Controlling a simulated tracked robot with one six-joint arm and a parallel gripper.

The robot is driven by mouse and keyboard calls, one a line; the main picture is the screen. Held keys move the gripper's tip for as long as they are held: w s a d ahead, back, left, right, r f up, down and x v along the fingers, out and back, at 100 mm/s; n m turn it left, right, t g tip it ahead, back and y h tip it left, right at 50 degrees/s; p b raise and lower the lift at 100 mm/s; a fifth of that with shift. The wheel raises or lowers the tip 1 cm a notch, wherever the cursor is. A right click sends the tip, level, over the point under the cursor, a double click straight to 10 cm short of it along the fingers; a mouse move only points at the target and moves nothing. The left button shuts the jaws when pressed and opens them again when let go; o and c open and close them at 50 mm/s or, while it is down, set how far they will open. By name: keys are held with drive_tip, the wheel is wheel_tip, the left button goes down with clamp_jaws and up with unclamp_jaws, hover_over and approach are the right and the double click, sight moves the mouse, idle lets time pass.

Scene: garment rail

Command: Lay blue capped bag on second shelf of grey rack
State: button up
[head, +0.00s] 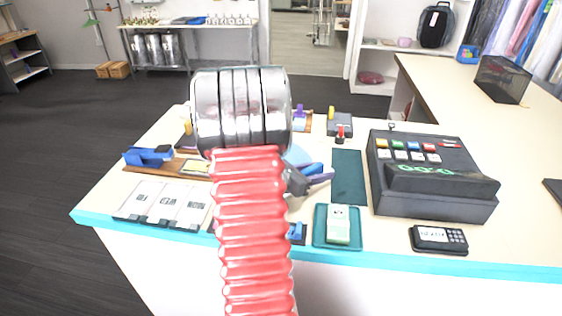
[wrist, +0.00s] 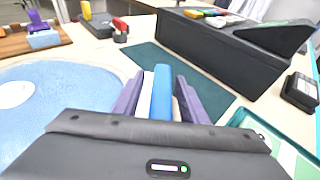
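My gripper (wrist: 158,92) has two purple fingers, on either side of a narrow blue and white item (wrist: 161,92). I cannot tell whether they touch it, or whether it is the blue capped bag. In the head view my gripper (head: 322,180) is low over the counter, beside a blue part (head: 312,168); my red arm hides much around it. A grey rack (head: 190,67) of metal shelves stands at the back left, with silver canisters low down and small goods on top. I cannot tell whether this is the task's rack.
The pale counter (head: 345,257) holds a black cash register (head: 430,180), a card reader (head: 438,240), a teal tray (head: 338,242) and a dark green mat (head: 348,178). A light blue round thing (wrist: 60,85) lies left of my gripper. Dark floor (head: 70,130) is open at left.

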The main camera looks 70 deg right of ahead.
clamp_jaws()
idle(0.5)
